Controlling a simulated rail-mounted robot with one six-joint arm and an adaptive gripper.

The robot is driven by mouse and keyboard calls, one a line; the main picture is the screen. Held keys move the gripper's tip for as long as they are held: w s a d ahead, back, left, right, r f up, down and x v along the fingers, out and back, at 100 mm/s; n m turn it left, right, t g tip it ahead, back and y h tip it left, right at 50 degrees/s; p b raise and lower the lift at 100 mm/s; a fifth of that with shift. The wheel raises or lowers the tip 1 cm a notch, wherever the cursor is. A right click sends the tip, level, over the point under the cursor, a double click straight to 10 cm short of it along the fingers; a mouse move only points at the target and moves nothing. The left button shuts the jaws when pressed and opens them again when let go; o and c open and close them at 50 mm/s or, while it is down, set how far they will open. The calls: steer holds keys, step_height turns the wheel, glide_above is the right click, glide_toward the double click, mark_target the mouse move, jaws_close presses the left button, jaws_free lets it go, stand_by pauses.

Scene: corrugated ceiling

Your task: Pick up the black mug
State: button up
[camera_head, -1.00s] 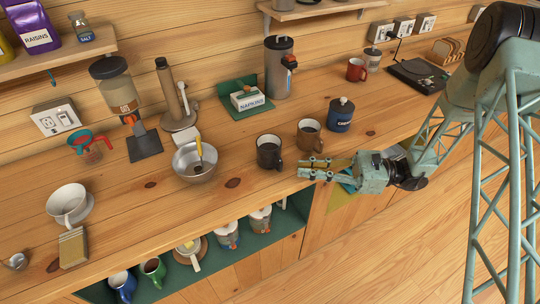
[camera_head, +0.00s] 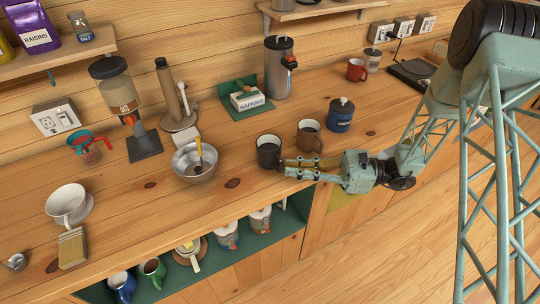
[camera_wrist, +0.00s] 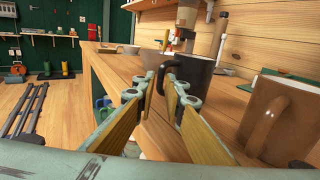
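The black mug (camera_head: 267,153) stands upright on the wooden counter, left of a brown mug (camera_head: 308,136). In the wrist view the black mug (camera_wrist: 196,76) is straight ahead, with its handle toward me. My gripper (camera_head: 288,168) is at the mug's right front side, its fingers pointing left at the handle. In the wrist view the gripper (camera_wrist: 158,88) is open, with a gap between the fingertips. The handle shows just beyond the tips, near the right finger. I cannot tell whether they touch.
The brown mug (camera_wrist: 277,118) is close on the right in the wrist view. A metal bowl (camera_head: 195,163) stands left of the black mug. A blue lidded jar (camera_head: 340,116) is behind on the right. The counter's front edge runs just below my gripper.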

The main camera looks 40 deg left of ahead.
mark_target(281, 160)
steer(key=shift+x, duration=2.1)
jaws_close()
steer(key=shift+r, duration=0.4)
steer(key=shift+r, duration=1.25)
steer(key=shift+d+r, duration=0.1)
steer(key=shift+r, duration=0.05)
steer(key=s+d+r+p, duration=0.1)
steer(key=s+d, duration=0.7)
steer(key=d, duration=0.5)
steer(key=shift+s+r, duration=0.15)
steer(key=shift+s+d, duration=0.1)
